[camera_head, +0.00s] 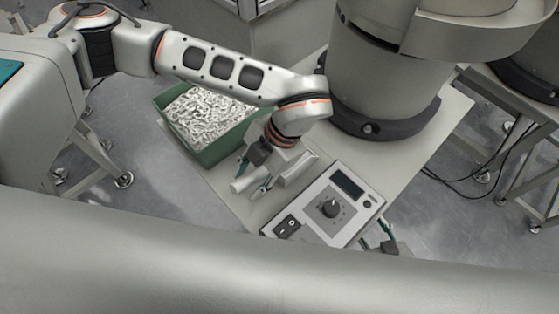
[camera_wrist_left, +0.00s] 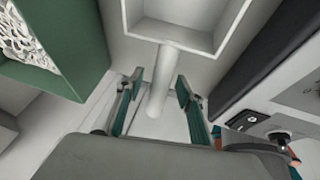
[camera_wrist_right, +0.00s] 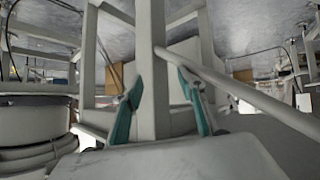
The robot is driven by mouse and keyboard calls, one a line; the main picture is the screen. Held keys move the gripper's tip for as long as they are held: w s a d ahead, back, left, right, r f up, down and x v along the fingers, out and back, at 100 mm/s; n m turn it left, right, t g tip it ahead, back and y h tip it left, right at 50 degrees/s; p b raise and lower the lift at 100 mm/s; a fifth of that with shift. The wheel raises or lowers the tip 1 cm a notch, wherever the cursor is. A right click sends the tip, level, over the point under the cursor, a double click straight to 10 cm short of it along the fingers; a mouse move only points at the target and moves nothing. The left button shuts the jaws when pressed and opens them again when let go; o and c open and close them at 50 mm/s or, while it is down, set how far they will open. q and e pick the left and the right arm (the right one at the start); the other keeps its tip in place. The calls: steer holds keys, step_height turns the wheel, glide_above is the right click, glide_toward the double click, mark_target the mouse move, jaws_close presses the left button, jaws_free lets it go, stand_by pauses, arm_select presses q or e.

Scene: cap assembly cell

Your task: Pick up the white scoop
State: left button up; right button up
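The white scoop (camera_head: 297,170) lies on the table between the green bin and the control box. In the left wrist view its box-shaped bowl (camera_wrist_left: 185,42) is at the top and its round handle (camera_wrist_left: 160,85) points toward my left gripper (camera_wrist_left: 160,92). The left gripper is open, one finger on each side of the handle, with a gap on both sides. In the head view the left gripper (camera_head: 253,179) points down over the handle. My right gripper (camera_wrist_right: 160,85) is open and appears empty; only a little of it shows beyond the control box in the head view.
A green bin (camera_head: 212,157) full of small pale metal parts stands left of the scoop. The control box (camera_head: 308,216) with a knob and display is close on the right. A large grey bowl feeder (camera_head: 375,75) stands behind. Table legs (camera_wrist_right: 152,60) show in the right wrist view.

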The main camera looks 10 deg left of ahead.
arm_select(q)
jaws_close()
